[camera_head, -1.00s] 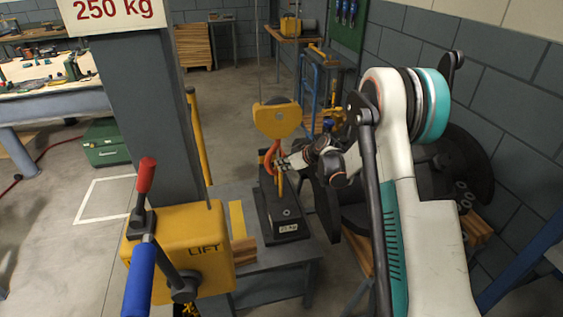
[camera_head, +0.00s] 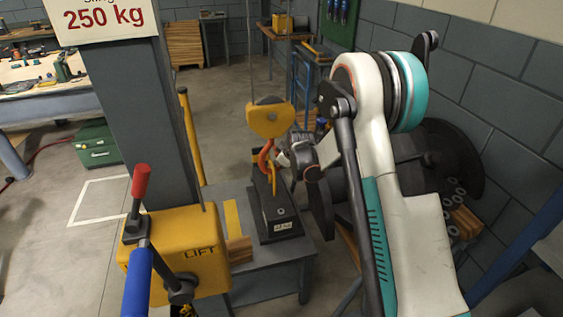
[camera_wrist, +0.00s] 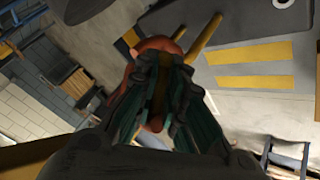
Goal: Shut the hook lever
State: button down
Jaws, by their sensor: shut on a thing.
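The orange-red hook (camera_head: 264,158) hangs below the yellow hook block (camera_head: 270,121), above a dark weight (camera_head: 277,218) on the bench. A yellow bail passes at the hook. In the wrist view the hook (camera_wrist: 150,48) shows just beyond my fingers, with yellow bars running past it. My gripper (camera_wrist: 163,85) is shut on a narrow brownish-yellow piece at the hook, which looks like the hook lever (camera_wrist: 161,75); the fingers cover most of it. In the head view my gripper (camera_head: 284,158) is at the right side of the hook, partly hidden by my wrist.
A grey column (camera_head: 125,110) with a yellow winch box (camera_head: 175,250) and its crank stands at left. The grey bench (camera_head: 265,262) carries the weight and wooden blocks (camera_head: 239,249). Dark round discs (camera_head: 445,165) stand at right by the wall. Floor behind the hook is open.

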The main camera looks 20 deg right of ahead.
dwell(0.3)
jog(key=c, duration=1.7)
grip_release()
jog(key=shift+s+r, duration=0.1)
jog(key=v, duration=1.1)
jog(key=shift+s+r, duration=0.2)
jog(key=shift+r, duration=0.1)
